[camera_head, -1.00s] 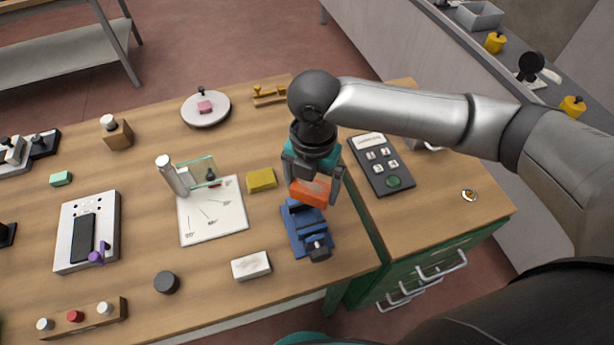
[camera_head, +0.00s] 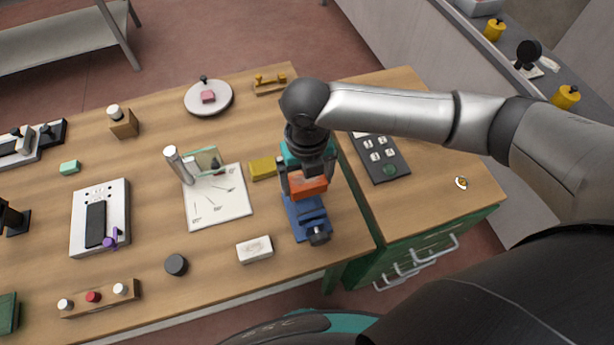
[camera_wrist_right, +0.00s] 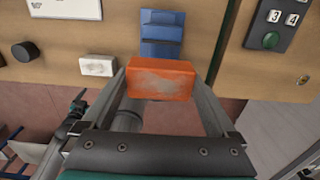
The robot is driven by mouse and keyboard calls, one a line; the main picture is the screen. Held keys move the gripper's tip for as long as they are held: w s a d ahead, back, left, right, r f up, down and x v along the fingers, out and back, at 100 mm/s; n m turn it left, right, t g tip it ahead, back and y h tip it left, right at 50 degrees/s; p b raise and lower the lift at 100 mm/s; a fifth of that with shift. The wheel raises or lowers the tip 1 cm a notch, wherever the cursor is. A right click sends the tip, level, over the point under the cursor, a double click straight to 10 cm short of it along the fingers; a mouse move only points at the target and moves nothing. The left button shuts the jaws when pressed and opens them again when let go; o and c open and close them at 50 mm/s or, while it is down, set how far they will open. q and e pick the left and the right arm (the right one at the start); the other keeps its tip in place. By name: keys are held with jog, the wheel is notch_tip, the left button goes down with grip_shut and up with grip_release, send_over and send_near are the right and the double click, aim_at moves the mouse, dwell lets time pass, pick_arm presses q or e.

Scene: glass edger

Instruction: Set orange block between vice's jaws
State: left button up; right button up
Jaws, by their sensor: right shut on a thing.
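The orange block (camera_head: 309,184) is held between the fingers of my right gripper (camera_head: 306,188), which is shut on it. The block also shows in the right wrist view (camera_wrist_right: 162,80), gripped at its two ends. The blue vice (camera_head: 307,217) stands on the table near its right edge. In the head view the block is at the vice's far end and overlaps it. I cannot tell whether they touch. In the wrist view the vice (camera_wrist_right: 161,30) shows beyond the block, and its jaw opening is not clear. My left gripper is not in view.
A yellow block (camera_head: 262,168) and a white sheet with a glass piece (camera_head: 218,200) lie left of the vice. A white block (camera_head: 254,250) lies to its near left. A dark keypad (camera_head: 383,160) is on the right-hand cabinet top. A black puck (camera_head: 176,265) sits near the front edge.

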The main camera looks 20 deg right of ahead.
jog(key=shift+r+p, duration=0.1)
jog(key=shift+p, duration=0.3)
jog(key=b, duration=0.3)
send_over(307, 207)
jog(key=shift+f, duration=2.7)
jog(key=shift+p, duration=0.9)
jog(key=shift+f+b, duration=1.15)
jog(key=shift+f, duration=0.8)
jog(key=o, duration=1)
